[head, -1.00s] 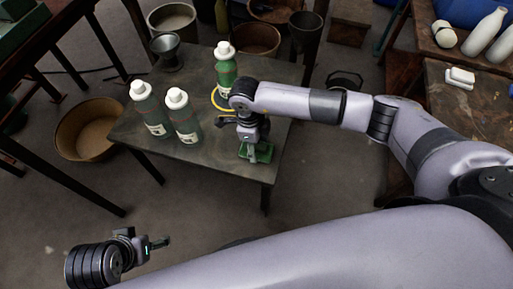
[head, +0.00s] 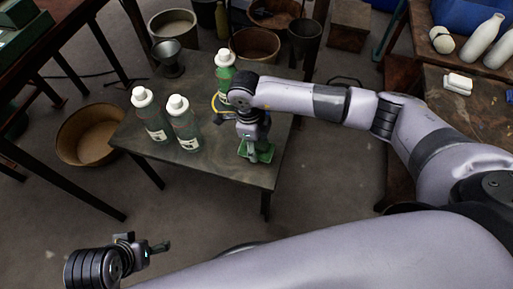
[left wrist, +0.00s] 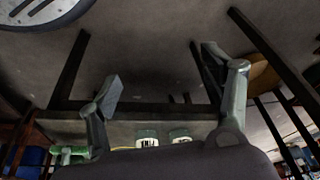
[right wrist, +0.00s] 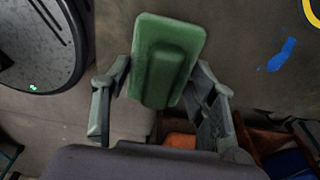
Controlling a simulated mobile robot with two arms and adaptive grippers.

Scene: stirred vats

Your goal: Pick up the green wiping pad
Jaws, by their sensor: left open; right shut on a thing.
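The green wiping pad (head: 265,152) is near the front right edge of the low grey table (head: 225,172). My right gripper (head: 250,150) is over the table and shut on the pad. In the right wrist view the pad (right wrist: 166,55) sits between the two fingers, its raised middle block toward them. I cannot tell whether the pad touches the table or is just above it. My left gripper (head: 158,247) is open and empty, low at the front left, away from the table. Its spread fingers also show in the left wrist view (left wrist: 160,72).
Two green bottles with white caps (head: 150,115) (head: 184,125) stand on the table's left side. A third bottle (head: 225,70) stands behind my right gripper, by a yellow ring (head: 215,103). Tubs and a bucket (head: 304,30) stand behind. A workbench (head: 470,110) is at right.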

